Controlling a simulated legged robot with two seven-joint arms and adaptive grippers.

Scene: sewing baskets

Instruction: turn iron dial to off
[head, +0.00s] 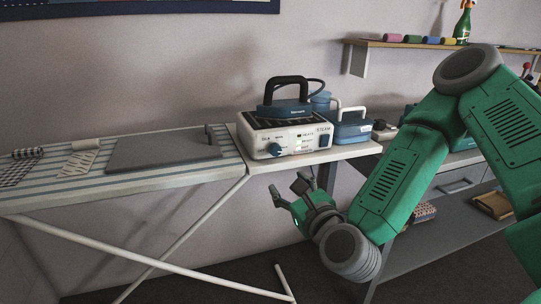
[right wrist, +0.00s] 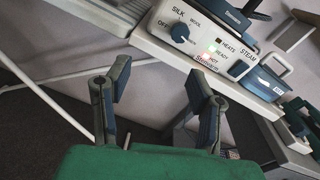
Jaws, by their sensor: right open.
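The blue iron dial (head: 275,149) is on the front of a white steam station (head: 302,138), with the iron (head: 285,108) resting on top. The dial also shows in the right wrist view (right wrist: 180,33), ringed by OFF, SILK, WOOL and a partly hidden label. I cannot tell clearly which mark it points to. My left gripper is out of view.
The station stands on the end of a striped ironing board (head: 22,190), with a grey pad (head: 160,152) to the left. A blue box with a white handle (head: 352,127) is close on its right. Crossed white legs run below. Air before the dial is clear.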

